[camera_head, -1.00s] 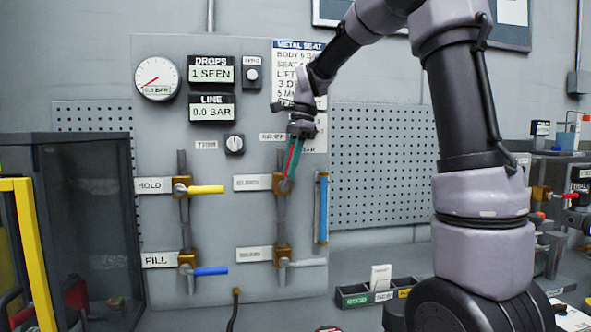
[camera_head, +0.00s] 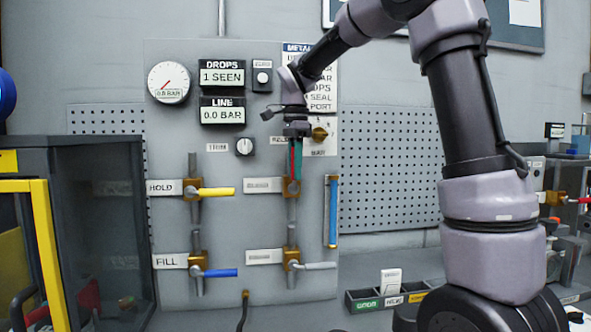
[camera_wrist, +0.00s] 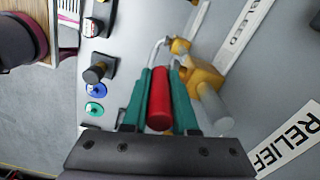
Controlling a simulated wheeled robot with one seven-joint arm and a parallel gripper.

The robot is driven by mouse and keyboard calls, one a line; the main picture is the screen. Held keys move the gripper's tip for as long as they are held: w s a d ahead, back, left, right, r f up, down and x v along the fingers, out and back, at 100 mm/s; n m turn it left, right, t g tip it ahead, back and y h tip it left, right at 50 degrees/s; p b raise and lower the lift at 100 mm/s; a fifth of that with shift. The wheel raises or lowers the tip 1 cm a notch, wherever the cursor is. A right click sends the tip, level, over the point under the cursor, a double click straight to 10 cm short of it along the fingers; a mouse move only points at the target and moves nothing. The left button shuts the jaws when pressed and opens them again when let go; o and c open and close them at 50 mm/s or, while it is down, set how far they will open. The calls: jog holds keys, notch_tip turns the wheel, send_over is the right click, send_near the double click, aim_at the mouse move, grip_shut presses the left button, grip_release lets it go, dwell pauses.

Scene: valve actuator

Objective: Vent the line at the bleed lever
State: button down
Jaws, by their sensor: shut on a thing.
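The bleed lever has a red handle (camera_head: 293,160) on the upper right brass valve (camera_head: 291,188) of the panel, beside a blurred label (camera_head: 263,185). It points nearly straight up. My gripper (camera_head: 296,160) is shut on this red handle from above. In the wrist view its teal fingers (camera_wrist: 160,100) lie on both sides of the red handle (camera_wrist: 159,100), with the brass valve body (camera_wrist: 200,78) just beyond. The LINE display (camera_head: 222,111) reads 0.0 BAR, and the DROPS display (camera_head: 222,73) reads 1 SEEN.
The yellow HOLD lever (camera_head: 215,192), blue FILL lever (camera_head: 218,272) and a grey lever (camera_head: 317,266) point right on the same panel. A brass knob (camera_head: 319,134) is close right of my gripper. A blue tube (camera_head: 332,210) stands right of the valves. A dark cabinet (camera_head: 90,220) is at left.

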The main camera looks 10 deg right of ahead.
jog(key=c, duration=0.7)
grip_release()
jog(key=shift+a, duration=0.1)
notch_tip(320, 180, up, 11)
jog(key=shift+f, duration=0.15)
